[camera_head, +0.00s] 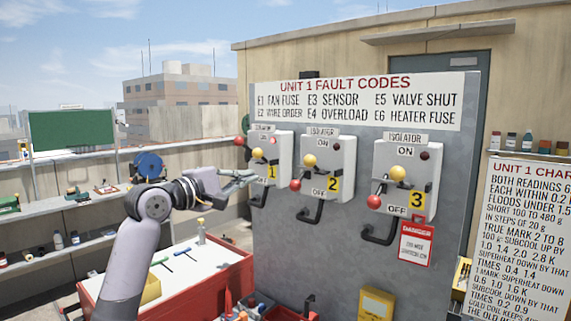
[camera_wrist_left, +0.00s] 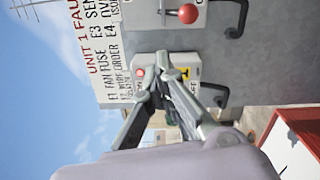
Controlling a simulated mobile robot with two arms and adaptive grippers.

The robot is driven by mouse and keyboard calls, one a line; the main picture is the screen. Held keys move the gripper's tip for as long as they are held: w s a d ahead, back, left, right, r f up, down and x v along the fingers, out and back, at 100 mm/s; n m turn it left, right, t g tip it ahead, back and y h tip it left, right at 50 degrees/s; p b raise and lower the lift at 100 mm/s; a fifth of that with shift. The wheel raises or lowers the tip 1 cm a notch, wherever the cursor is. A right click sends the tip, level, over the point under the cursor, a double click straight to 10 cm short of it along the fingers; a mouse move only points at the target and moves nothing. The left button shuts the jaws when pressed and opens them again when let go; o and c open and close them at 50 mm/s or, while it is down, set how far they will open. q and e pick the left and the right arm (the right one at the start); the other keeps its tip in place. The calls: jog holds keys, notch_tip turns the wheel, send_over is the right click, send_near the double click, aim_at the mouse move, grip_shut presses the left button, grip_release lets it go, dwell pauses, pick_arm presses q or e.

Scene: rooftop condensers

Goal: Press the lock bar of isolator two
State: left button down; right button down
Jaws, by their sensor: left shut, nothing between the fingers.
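Isolator two (camera_head: 343,160) is the middle light-grey box on the grey panel, with a yellow number plate (camera_head: 333,184). Its black lock bar (camera_head: 313,214) hangs below the box. Its red-ball lever (camera_head: 295,184) is at the lower left, and it also shows at the top of the wrist view (camera_wrist_left: 188,14). My left gripper (camera_head: 253,175) is shut and empty, in front of the lower part of isolator one (camera_head: 284,150), left of isolator two. The wrist view looks sideways past the shut fingers (camera_wrist_left: 160,86) to isolator one. My right gripper is not in view.
Isolator three (camera_head: 420,160) hangs to the right, with a red danger tag (camera_head: 415,244) below it. A red bench (camera_head: 235,278) with a white top and tools stands below my left arm. Shelves (camera_head: 55,200) line the left wall.

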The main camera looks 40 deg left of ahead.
aim_at(305, 163)
pick_arm(q)
jog(key=shift+s+d+r, duration=0.15)
jog(key=shift+s+r, duration=0.2)
jog(key=shift+r, duration=0.25)
jog(key=w+d+r+p, duration=0.1)
jog(key=w+d+p, duration=0.4)
jog(key=w, duration=0.5)
jog(key=shift+w+p, duration=0.2)
jog(key=shift+p, duration=0.7)
